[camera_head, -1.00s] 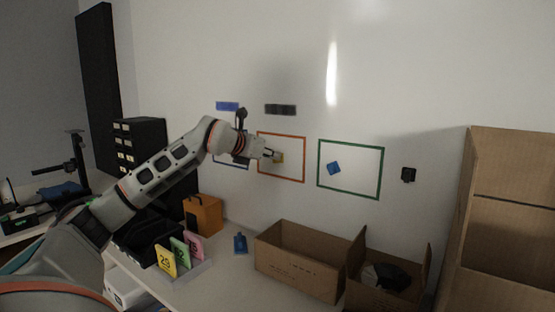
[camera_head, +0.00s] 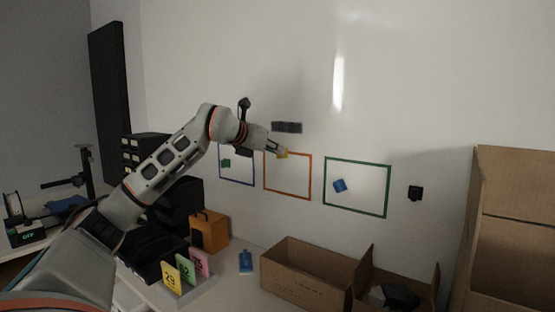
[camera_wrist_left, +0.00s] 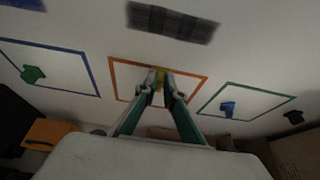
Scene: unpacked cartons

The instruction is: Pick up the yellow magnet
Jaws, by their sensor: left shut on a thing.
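The yellow magnet (camera_head: 284,154) is at the tips of my left gripper (camera_head: 279,152). The gripper is shut on it. In the head view it overlaps the top edge of the orange frame (camera_head: 311,175) on the white wall. In the left wrist view the yellow magnet (camera_wrist_left: 159,77) shows between the two fingers (camera_wrist_left: 158,90), partly hidden by them. I cannot tell how far it is from the wall. My right gripper is not in view.
A green magnet (camera_head: 226,163) is in the blue frame (camera_head: 237,184). A blue magnet (camera_head: 340,185) is in the green frame (camera_head: 388,190). A dark strip (camera_head: 287,127) is above. Open cartons (camera_head: 305,275), an orange box (camera_head: 208,232) and number cards (camera_head: 172,275) stand below.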

